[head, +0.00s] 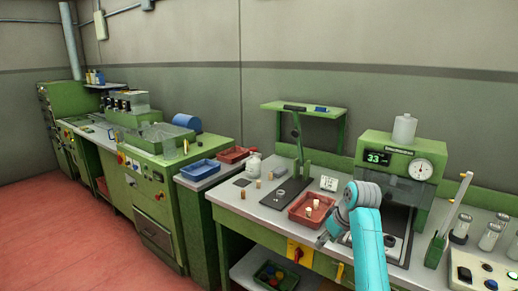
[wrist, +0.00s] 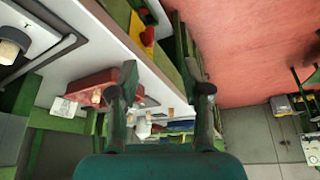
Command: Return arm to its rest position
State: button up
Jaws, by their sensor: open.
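My arm reaches over the front edge of the bench at the right of the head view. My gripper (head: 326,238) is small there, partly hidden by my wrist, just in front of the red tray (head: 292,214). Light cork stoppers (head: 309,211) lie in this tray. More corks (head: 257,184) stand on the bench to its left. In the wrist view my gripper (wrist: 166,84) has its two fingers wide apart with nothing held between them.
The green test machine (head: 375,148) with a lit display stands right of the tray. A green stand (head: 296,137) with a shelf rises behind it. A white bottle (head: 254,163) and blue tray (head: 199,170) are further left. Red floor (head: 60,215) lies open at left.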

jog(key=s+a+f+m+t, duration=0.1)
jog(key=s+f, duration=0.4)
jog(key=f, duration=0.6)
jog(key=s+a+f+m+t, duration=0.1)
jog(key=s+f+t, duration=0.1)
jog(key=s+f, duration=0.65)
jog(key=s+f+m+t+h, duration=0.2)
jog(key=s+f, duration=0.9)
jog(key=s, duration=0.4)
jog(key=s+r+m+t, duration=0.1)
jog(key=s+r+t, duration=0.25)
jog(key=s, duration=1.55)
jog(key=s+r+m+t, duration=0.1)
jog(key=s+r+t, duration=0.1)
jog(key=s+r, duration=1.3)
notch_tip(320, 180, up, 2)
jog(key=shift+s+a+r, duration=0.1)
jog(key=shift+s+a, duration=0.15)
jog(key=shift+a, duration=0.05)
